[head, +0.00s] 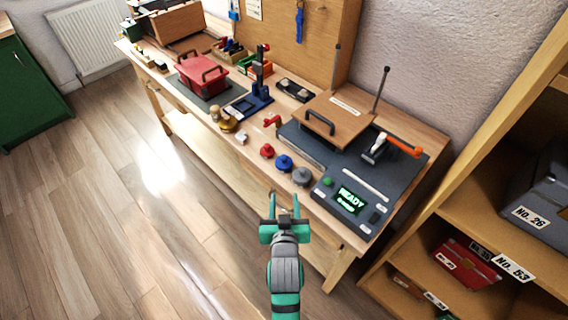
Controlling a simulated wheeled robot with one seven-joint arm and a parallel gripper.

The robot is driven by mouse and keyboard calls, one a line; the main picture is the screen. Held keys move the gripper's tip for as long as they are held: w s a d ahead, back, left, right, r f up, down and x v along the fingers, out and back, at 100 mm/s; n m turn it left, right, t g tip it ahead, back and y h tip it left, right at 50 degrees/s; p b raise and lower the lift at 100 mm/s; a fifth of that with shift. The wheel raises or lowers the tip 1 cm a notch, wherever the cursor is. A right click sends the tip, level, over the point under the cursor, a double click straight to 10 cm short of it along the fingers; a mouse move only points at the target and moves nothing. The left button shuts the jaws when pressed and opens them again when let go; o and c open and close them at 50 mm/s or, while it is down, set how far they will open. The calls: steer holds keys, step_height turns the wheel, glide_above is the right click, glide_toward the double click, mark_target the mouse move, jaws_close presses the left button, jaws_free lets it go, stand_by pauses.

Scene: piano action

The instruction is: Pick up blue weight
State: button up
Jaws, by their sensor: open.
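The blue weight (284,163) stands on the front part of the wooden workbench. It sits between a red weight (267,151) on its left and a grey weight (302,176) on its right. My gripper (284,207) is in front of the bench edge, below the blue weight in the picture. Its two teal and dark fingers are apart, with nothing seen between them. The gripper is apart from the weight.
A dark machine with a green READY display (348,200) stands right of the weights, with a hammer (391,145) on it. A red box (201,74) and a blue stand (251,104) are further left. A wooden shelf (480,225) rises at the right. Open floor lies at the left.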

glide_toward(284, 159)
steer(key=x, duration=1.1)
steer(key=shift+w, duration=0.15)
jaws_close()
